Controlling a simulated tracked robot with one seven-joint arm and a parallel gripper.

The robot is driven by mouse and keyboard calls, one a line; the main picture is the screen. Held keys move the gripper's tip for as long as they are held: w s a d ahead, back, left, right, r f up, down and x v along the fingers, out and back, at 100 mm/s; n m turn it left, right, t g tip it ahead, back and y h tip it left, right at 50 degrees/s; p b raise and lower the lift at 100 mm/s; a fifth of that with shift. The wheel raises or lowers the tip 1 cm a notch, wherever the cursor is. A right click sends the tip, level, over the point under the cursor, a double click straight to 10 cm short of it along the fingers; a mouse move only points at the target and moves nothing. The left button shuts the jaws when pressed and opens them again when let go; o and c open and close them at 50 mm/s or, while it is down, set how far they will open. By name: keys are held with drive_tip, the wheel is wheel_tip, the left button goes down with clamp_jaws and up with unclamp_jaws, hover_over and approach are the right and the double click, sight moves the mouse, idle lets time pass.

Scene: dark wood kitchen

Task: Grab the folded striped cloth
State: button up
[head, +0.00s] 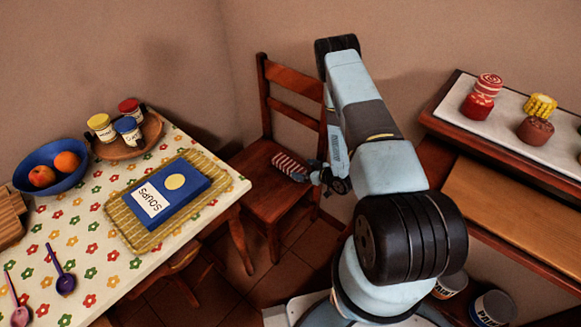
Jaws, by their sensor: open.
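The folded striped cloth (288,164), red and white, lies on the seat of the wooden chair (262,196) in the head view. My gripper (308,172) is at the cloth's right end, low over the seat. Its fingers are small and dark here, and they are open. Whether they touch the cloth or are just beside it I cannot tell. My arm rises to the right of the chair and hides part of the chair's right side.
The chair's backrest (293,81) stands behind the cloth. At left, a table with a flowered cloth (95,232) holds a blue book (177,191), a fruit bowl (50,167) and jars on a tray. At right is a shelf (515,212); paint cans (493,307) stand below.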

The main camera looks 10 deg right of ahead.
sight(290, 163)
drive_tip(key=shift+x, duration=3.95)
drive_tip(key=shift+c, duration=0.4)
drive_tip(key=shift+r, duration=0.1)
drive_tip(key=c, duration=1)
drive_tip(key=shift+d, duration=0.1)
